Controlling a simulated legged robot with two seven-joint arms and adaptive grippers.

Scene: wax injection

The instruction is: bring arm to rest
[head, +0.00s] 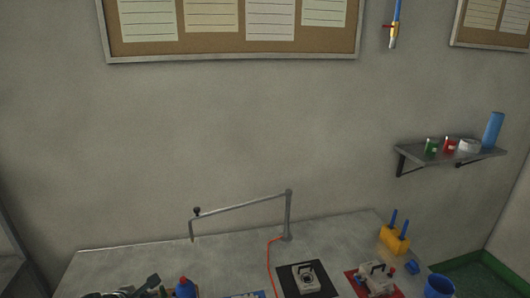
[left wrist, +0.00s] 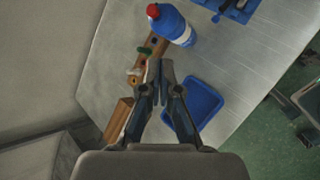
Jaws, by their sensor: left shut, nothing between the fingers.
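My left gripper (left wrist: 160,75) shows in the left wrist view, with its fingertips together and nothing held. It hangs above the grey workbench (left wrist: 121,62), and a blue tray (left wrist: 197,104) and a blue bottle with a red cap (left wrist: 172,27) are below it. I cannot tell the height of the gripper over the bench. Neither gripper is clearly seen in the head view. My right gripper is in no view.
A wall shelf (head: 450,155) holds several containers.

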